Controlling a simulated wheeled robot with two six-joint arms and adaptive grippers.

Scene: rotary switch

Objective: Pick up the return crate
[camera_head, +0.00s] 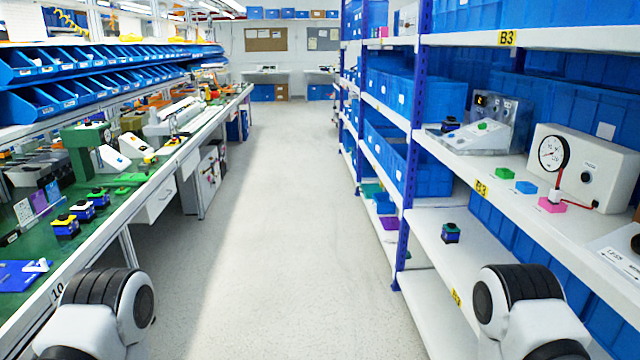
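No crate in view carries a readable return label, so I cannot tell which one is the return crate. Large blue crates (425,97) stand on the shelving at right, and another blue crate (428,172) stands on a lower level there. My arms' white and black links show at the bottom left and bottom right. Both grippers are outside the view, so whatever they hold is hidden.
A green-topped workbench (130,205) with small devices and blue bins (50,105) runs along the left. The shelf rack (408,150) at right bears a gauge box (585,165) and small blocks. The grey aisle floor (270,220) between them is clear.

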